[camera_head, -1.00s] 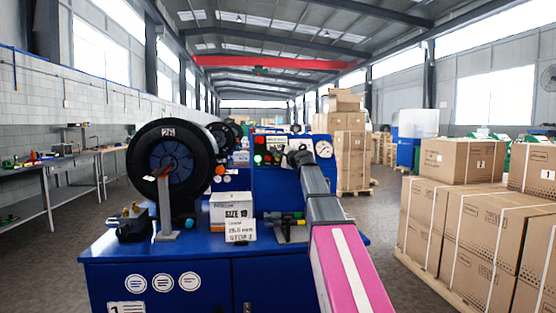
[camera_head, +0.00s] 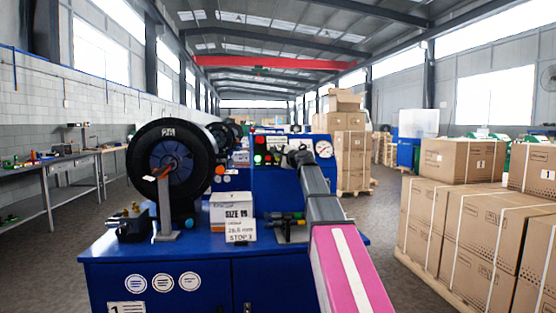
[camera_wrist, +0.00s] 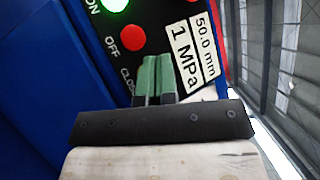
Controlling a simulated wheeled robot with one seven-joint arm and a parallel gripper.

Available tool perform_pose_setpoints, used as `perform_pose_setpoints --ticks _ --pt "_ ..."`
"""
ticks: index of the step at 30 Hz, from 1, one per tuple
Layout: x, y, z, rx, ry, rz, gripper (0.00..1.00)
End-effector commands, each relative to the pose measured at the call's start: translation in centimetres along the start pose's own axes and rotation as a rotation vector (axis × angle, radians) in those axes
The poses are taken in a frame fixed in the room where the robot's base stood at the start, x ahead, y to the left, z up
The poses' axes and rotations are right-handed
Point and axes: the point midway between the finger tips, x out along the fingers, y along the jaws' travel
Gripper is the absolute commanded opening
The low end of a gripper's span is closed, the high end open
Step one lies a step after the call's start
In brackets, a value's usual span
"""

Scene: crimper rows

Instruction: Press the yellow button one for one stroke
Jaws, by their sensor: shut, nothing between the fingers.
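The blue control panel (camera_head: 290,178) of the machine faces me beyond the bench. In the wrist view its face shows a lit green ON button (camera_wrist: 115,4), a red OFF button (camera_wrist: 131,39) and a CLOSE label (camera_wrist: 127,82). My gripper (camera_head: 287,159) is at the front of the panel. In the wrist view the green fingers of my gripper (camera_wrist: 154,62) are shut and empty, just right of the CLOSE label. No yellow button can be made out; the fingers cover part of the panel there. Contact with the panel cannot be told.
A white plate (camera_wrist: 192,55) reads 50.0 mm, 1 MPa. A gauge (camera_head: 324,149) sits at the panel's right. Cartons (camera_head: 480,225) stand at right, with floor between.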

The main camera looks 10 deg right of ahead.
Motion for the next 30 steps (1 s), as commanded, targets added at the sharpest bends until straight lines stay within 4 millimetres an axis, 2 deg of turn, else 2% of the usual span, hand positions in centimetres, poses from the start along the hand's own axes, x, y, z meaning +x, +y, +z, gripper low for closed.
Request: perform_pose_setpoints --ticks 30 --pt "0.60 0.41 -0.44 0.001 0.000 0.001 0.00"
